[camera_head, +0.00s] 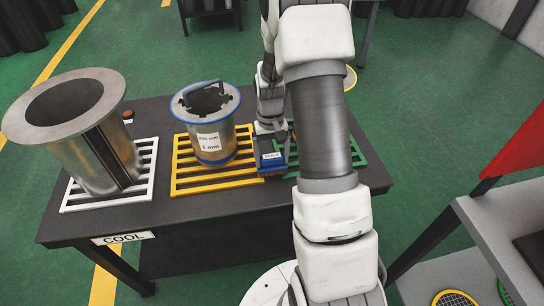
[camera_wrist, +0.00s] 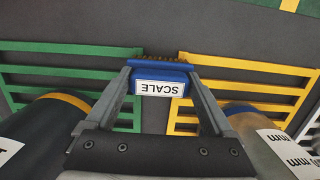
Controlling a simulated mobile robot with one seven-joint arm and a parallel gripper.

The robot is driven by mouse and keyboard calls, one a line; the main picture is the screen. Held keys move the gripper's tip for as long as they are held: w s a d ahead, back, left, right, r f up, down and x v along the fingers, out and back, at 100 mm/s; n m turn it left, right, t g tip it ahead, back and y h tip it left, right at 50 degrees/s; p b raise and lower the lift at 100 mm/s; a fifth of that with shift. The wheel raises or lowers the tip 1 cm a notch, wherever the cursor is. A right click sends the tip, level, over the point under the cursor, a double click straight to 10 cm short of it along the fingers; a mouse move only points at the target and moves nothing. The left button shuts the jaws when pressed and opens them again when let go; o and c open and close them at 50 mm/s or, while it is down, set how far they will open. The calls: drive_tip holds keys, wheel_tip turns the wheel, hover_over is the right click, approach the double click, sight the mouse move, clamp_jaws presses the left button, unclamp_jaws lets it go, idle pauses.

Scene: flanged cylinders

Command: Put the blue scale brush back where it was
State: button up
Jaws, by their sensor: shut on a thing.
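The blue scale brush (camera_head: 271,161) is in my gripper (camera_head: 271,149), low over the dark table between the yellow rack and the green rack. In the wrist view the brush (camera_wrist: 161,80) sits between the two fingers of my gripper (camera_wrist: 163,90), with its white SCALE label upside down and bristles at the far side. I cannot tell whether the brush touches the table. The yellow rack (camera_head: 185,187) is left of the brush and the green rack (camera_head: 357,157) is right of it, partly hidden by my arm.
A metal cylinder with a blue-edged flange (camera_head: 210,145) stands on the yellow rack, close to my gripper. A larger flanged cylinder (camera_head: 90,150) stands on the white rack (camera_head: 148,172). A COOL sign (camera_head: 124,238) is on the table's front edge. A dark cylinder (camera_wrist: 45,125) shows in the wrist view.

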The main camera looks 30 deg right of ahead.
drive_tip(key=shift+f, duration=0.35)
drive_tip(key=o, duration=1.3)
drive_tip(key=shift+r, duration=0.15)
wheel_tip(320, 180, up, 13)
drive_tip(key=w+p, duration=0.1)
drive_tip(key=p, duration=0.2)
drive_tip(key=s+a+r+n+t, duration=0.1)
drive_tip(key=s+a+r+t, duration=0.35)
drive_tip(key=r, duration=0.75)
drive_tip(key=s+a+r, duration=0.2)
drive_tip(key=s, duration=0.3)
drive_tip(key=s+a+r+n+t, duration=0.1)
drive_tip(key=s+a, duration=0.2)
drive_tip(key=s, duration=0.2)
drive_tip(key=s+a+r+n+t, duration=0.1)
drive_tip(key=s+a+r, duration=0.1)
drive_tip(key=s, duration=0.3)
drive_tip(key=shift+a+r+t, duration=0.25)
drive_tip(key=shift+a+r, duration=0.05)
drive_tip(key=shift+a, duration=0.15)
